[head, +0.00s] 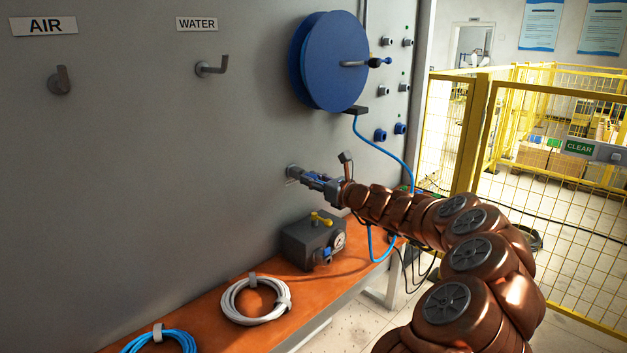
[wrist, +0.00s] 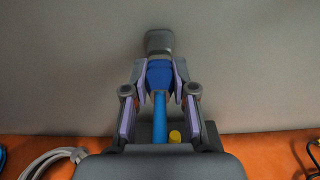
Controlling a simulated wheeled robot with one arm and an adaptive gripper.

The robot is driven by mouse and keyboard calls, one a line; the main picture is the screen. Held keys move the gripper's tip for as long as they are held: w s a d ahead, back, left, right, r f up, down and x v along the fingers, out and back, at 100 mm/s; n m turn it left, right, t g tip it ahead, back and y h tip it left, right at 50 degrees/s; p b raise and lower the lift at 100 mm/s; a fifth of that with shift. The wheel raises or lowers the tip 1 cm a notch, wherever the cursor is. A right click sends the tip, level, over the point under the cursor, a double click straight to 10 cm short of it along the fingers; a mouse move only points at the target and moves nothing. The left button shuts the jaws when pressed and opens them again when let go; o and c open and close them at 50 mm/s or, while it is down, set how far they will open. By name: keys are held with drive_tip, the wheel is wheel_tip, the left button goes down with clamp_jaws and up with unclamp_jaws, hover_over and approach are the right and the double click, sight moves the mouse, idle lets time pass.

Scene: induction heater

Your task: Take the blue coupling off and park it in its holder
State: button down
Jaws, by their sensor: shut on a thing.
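The blue coupling (wrist: 158,76) shows in the wrist view between the two fingers of my gripper (wrist: 160,84). The fingers are shut on it from both sides. Its blue hose (wrist: 159,118) runs back toward my wrist. The coupling's front end meets a grey round fitting (wrist: 158,42) on the wall; I cannot tell how firmly they are joined. In the head view my gripper (head: 318,182) is at the grey wall fitting (head: 293,172), with the fingers hiding most of the coupling. I cannot tell which part is the coupling's holder.
An orange bench (head: 205,308) runs below, with a grey box with gauge (head: 314,242), a white hose coil (head: 256,300) and a blue hose coil (head: 160,343). A blue reel (head: 330,60) and several small fittings are on the wall. Yellow fencing (head: 550,130) stands at right.

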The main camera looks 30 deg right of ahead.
drive_tip(key=shift+w+a, duration=0.1)
drive_tip(key=shift+w, duration=0.35)
idle(0.3)
drive_tip(key=c, duration=0.9)
unclamp_jaws()
drive_tip(key=shift+o, duration=0.2)
drive_tip(key=shift+s, duration=0.1)
drive_tip(key=v, duration=1.1)
drive_tip(key=shift+s, duration=0.35)
